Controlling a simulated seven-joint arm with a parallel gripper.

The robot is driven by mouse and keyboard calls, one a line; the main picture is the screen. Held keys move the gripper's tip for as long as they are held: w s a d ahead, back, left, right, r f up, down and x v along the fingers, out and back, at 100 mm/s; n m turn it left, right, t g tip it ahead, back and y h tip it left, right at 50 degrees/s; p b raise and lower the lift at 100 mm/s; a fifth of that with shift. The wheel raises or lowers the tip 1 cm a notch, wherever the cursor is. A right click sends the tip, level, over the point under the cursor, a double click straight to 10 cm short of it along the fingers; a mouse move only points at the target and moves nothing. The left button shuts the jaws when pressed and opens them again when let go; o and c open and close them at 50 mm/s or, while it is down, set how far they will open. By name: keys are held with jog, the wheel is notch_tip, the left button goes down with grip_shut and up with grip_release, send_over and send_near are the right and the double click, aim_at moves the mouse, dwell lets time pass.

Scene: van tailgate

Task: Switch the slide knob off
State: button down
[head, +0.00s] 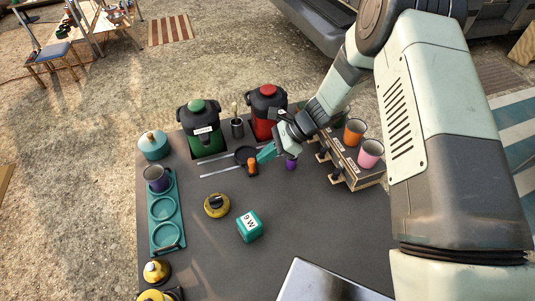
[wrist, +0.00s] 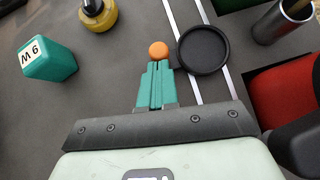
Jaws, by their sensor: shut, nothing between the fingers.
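An orange round-topped knob (head: 252,168) stands by the lower of two pale metal strips (head: 220,172) on the dark table; it seems to be the slide knob. In the wrist view the orange top (wrist: 158,49) is just beyond my teal fingertips. My gripper (head: 261,157) is shut and empty, its tips close beside the knob; whether they touch it, I cannot tell. The wrist view shows the gripper's fingers together (wrist: 156,66). The knob's base is mostly hidden.
A black round dish (wrist: 203,49) lies beside the knob, over the strips (wrist: 181,27). A purple object (head: 291,164) is right of my gripper. A teal block marked 9 W (head: 250,227) and a yellow-and-black item (head: 216,206) stand nearer. Green (head: 203,130) and red (head: 264,110) dispensers stand behind.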

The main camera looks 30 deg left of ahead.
jog(key=s+a, duration=0.8)
jog(key=shift+s+a, duration=0.1)
jog(key=shift+s, duration=0.05)
jog(key=w+d, duration=0.2)
jog(key=d, duration=0.1)
jog(key=shift+w+d+r, duration=0.1)
jog(key=shift+w+d, duration=0.2)
jog(key=shift+w, duration=0.05)
jog(key=v, duration=0.9)
jog(key=shift+d+r, duration=0.2)
jog(key=shift+r, duration=0.15)
jog(key=shift+w, duration=0.15)
